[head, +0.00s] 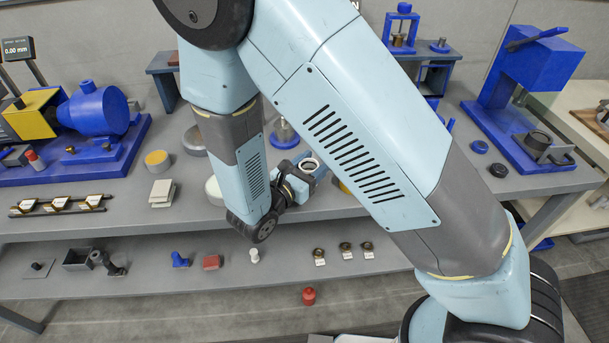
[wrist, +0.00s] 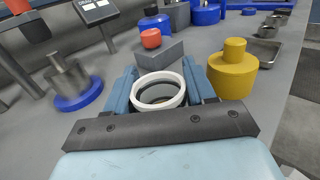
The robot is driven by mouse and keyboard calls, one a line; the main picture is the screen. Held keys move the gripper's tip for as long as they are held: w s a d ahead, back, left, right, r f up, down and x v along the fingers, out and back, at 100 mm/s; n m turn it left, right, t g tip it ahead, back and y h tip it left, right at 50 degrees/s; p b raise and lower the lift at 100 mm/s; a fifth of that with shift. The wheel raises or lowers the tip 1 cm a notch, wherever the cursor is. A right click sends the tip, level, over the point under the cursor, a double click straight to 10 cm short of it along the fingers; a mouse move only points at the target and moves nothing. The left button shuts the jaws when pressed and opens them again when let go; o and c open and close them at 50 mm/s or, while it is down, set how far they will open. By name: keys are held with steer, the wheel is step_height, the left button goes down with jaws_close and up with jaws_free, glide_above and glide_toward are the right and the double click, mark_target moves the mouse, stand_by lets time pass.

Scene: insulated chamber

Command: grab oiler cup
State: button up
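My gripper (head: 306,170) is low over the middle of the upper bench shelf. In the wrist view its two blue fingers (wrist: 160,88) stand on either side of a round cup-like piece (wrist: 159,103) with a white rim and a dark, glassy inside. I take this piece to be the oiler cup. Its white rim also shows in the head view (head: 309,164). The rim seems to meet or overlap the inner finger edges. I cannot tell whether the fingers press on it. The cup's lower part is hidden.
A yellow stepped cylinder (wrist: 233,69) stands close to the right finger. A metal cylinder on a blue base (wrist: 72,80) is at left. A blue press (head: 532,100) stands at right.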

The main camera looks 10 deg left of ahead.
steer(key=c, duration=0.8)
steer(key=shift+r, duration=0.1)
